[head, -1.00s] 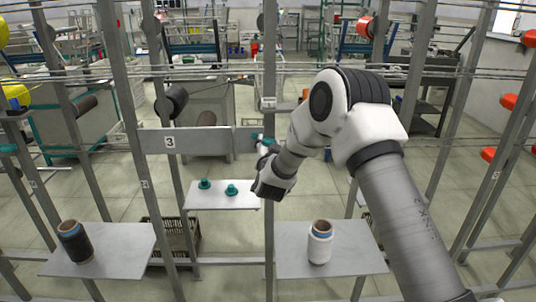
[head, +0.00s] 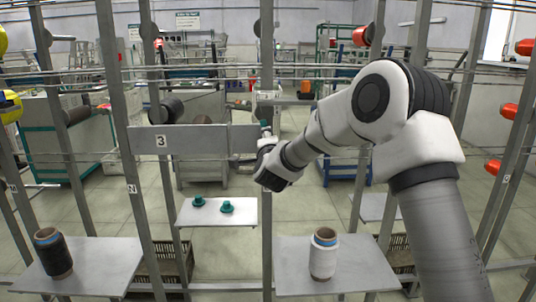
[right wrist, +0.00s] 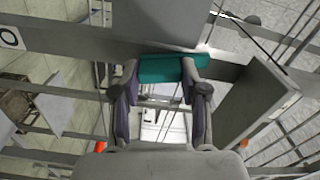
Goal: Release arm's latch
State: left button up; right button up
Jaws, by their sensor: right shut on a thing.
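My right gripper (head: 267,141) reaches in from the right to the front of the frame, at the right end of the grey panel (head: 198,139) marked 3. In the right wrist view its fingers (right wrist: 163,85) are closed on a teal bar (right wrist: 172,68), which I take to be the latch. The bar lies across the fingertips, against a grey arm-like part (right wrist: 172,25). In the head view the gripper's own wrist mostly hides the bar. My left gripper is not in view.
A white-yarn bobbin (head: 324,254) stands on the right shelf (head: 365,270), and a dark one (head: 53,253) on the left shelf (head: 112,265). Two teal pieces (head: 198,202) (head: 227,207) sit on a small middle shelf (head: 216,218). Upright posts and thin horizontal wires surround the gripper.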

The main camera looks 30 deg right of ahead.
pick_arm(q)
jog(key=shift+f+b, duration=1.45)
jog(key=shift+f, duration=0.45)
pick_arm(e)
jog(key=shift+f+m, duration=0.1)
jog(key=shift+m, duration=1.3)
jog(key=shift+d, duration=0.1)
jog(key=o, duration=1.1)
jog(key=shift+o, duration=0.2)
jog(key=v, duration=1.2)
